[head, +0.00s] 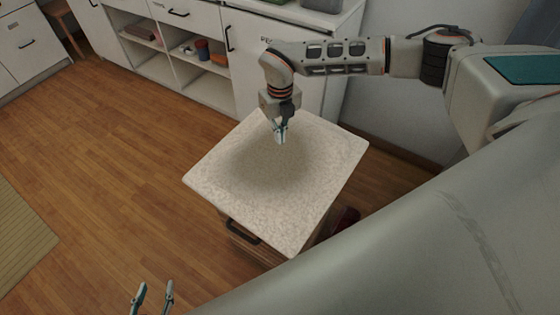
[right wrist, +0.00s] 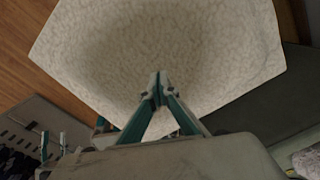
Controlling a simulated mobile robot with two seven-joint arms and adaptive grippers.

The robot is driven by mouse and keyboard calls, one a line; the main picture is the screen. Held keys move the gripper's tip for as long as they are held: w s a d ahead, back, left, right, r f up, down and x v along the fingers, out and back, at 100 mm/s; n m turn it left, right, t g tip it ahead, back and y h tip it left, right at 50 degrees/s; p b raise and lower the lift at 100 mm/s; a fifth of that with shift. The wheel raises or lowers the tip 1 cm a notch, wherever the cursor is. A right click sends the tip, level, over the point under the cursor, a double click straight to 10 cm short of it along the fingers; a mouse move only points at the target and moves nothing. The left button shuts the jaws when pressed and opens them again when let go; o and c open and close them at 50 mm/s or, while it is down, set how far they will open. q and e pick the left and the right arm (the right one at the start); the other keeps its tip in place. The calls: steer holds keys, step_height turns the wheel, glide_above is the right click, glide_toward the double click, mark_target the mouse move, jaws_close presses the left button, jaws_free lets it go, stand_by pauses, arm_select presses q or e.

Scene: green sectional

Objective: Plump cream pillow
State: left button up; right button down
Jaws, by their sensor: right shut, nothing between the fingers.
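No clear pillow shows in either view. The only cream thing is a square, speckled cream top (head: 225,180) on a small drawer cabinet; it looks flat and hard-edged. It fills much of the right wrist view (right wrist: 220,60). My right gripper (head: 280,140) points down over the far part of this top, shut and empty; its fingertips meet in the right wrist view (right wrist: 158,76). I cannot tell whether they touch the surface. My left gripper (head: 153,290) is at the bottom edge of the head view, fingers apart and empty, over the floor.
The small cabinet has a dark handle (head: 243,232) at its front. White cabinets with open shelves (head: 185,60) stand behind. A woven rug (head: 20,235) lies at the left. Wooden floor (head: 110,170) is clear between them. My large arm link covers the lower right.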

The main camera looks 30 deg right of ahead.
steer(key=shift+f+b, duration=0.35)
steer(key=shift+f, duration=0.65)
steer(key=shift+f, duration=0.1)
stand_by(0.4)
steer(key=shift+s+f, duration=0.1)
steer(key=shift+s, duration=0.05)
stand_by(0.3)
steer(key=shift+p, duration=0.35)
steer(key=shift+r+p, duration=0.75)
steer(key=shift+r, duration=0.45)
steer(key=shift+f, duration=0.2)
steer(key=shift+f, duration=0.35)
steer(key=shift+f+b, duration=0.45)
